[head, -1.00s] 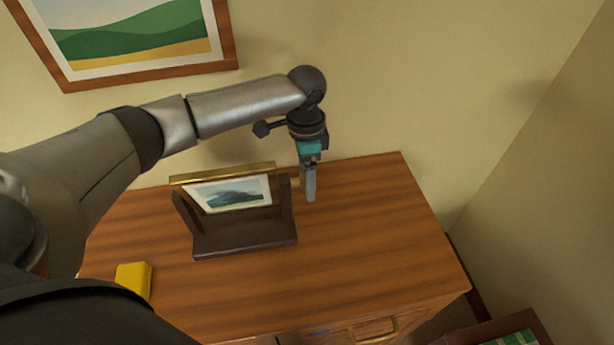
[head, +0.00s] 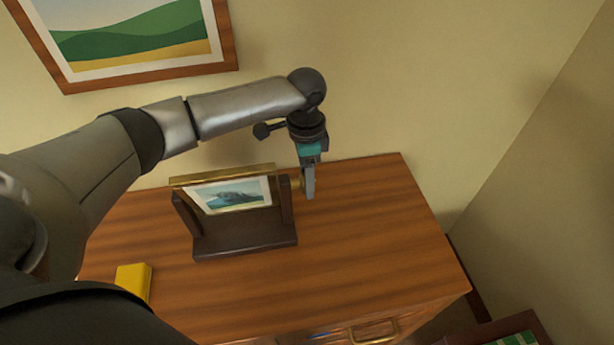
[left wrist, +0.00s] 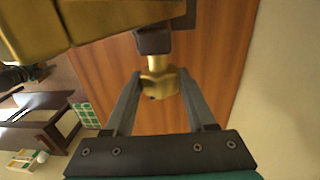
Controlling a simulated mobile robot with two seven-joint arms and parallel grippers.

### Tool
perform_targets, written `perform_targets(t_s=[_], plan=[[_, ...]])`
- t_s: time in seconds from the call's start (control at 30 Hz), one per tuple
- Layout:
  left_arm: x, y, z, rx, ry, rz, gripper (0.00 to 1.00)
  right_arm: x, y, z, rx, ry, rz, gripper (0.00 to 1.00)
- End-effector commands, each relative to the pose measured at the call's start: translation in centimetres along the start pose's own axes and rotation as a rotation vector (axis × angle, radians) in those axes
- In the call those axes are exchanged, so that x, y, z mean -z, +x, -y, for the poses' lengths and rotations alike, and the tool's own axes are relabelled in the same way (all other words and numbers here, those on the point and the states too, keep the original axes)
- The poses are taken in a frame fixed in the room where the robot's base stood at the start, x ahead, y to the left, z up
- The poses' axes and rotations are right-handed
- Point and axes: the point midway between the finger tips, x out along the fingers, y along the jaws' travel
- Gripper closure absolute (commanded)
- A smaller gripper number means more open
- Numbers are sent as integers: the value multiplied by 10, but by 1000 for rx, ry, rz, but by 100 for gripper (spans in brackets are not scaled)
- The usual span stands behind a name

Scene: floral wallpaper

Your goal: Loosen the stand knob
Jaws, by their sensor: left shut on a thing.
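The brass stand knob (left wrist: 158,84) sits on a short brass stem between the fingers of my left gripper (left wrist: 160,78) in the left wrist view. The stand (head: 245,237) is dark wood with two uprights and holds a brass-edged picture frame (head: 234,196), tilted back, on the dresser. In the head view my left gripper (head: 309,188) points down at the stand's right side, shut on the knob, which is mostly hidden there by the fingers. My right gripper is in neither view.
A yellow block (head: 133,279) lies on the dresser top (head: 370,240) at the front left. The dresser top right of the stand is clear. The wall stands close behind, with a large landscape picture (head: 130,40) hanging at the upper left.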

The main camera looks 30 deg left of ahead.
Motion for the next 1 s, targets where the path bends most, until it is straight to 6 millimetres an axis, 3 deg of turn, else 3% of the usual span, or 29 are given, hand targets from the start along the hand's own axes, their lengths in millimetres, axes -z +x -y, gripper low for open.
perform_targets(t_s=[0.37, 1.0], plan=[[0, -3, -2, 42, 1, 1, 100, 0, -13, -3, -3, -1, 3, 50], [1, -1, -10, 507, 2, -1, 100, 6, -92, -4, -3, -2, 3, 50]])
